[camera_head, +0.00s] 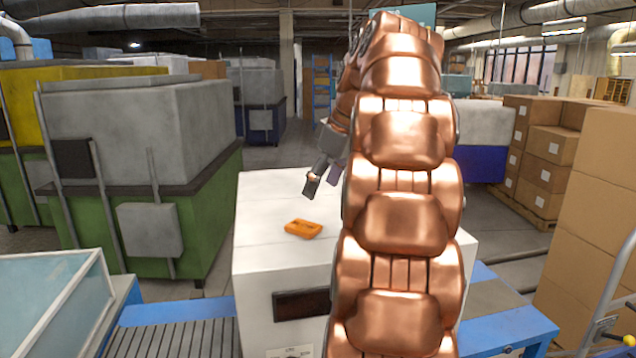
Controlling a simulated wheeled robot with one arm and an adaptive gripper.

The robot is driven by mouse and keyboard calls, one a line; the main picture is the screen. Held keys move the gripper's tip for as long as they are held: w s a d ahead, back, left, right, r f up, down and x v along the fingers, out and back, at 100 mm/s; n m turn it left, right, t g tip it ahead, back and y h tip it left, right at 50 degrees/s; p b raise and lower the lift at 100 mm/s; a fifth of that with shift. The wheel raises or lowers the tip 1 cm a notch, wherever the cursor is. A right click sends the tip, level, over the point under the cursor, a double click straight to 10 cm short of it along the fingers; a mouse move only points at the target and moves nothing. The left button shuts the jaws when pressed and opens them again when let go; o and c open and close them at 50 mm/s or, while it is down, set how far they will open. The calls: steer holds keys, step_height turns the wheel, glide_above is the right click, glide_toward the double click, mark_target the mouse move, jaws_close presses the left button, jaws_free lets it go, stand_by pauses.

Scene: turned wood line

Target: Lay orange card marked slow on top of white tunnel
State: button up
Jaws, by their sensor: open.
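An orange piece (304,228), which looks like the orange card, lies flat on top of the white tunnel (262,258). Any marking on it is too small to read. The white tunnel is a box-like housing over the conveyor, with a dark slot in its front face. My gripper (311,190) is open above the tunnel top, behind the orange piece and apart from it, with nothing seen between its fingers. My copper-coloured arm hides the right part of the tunnel.
A blue-framed roller conveyor (172,340) runs out of the tunnel on both sides. A glass-sided box (50,300) stands at the lower left. Green-based grey machines (140,130) stand at left, and stacked cardboard boxes (600,190) at right.

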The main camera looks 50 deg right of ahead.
steer(key=shift+p+v, duration=0.7)
steer(key=shift+v, duration=0.5)
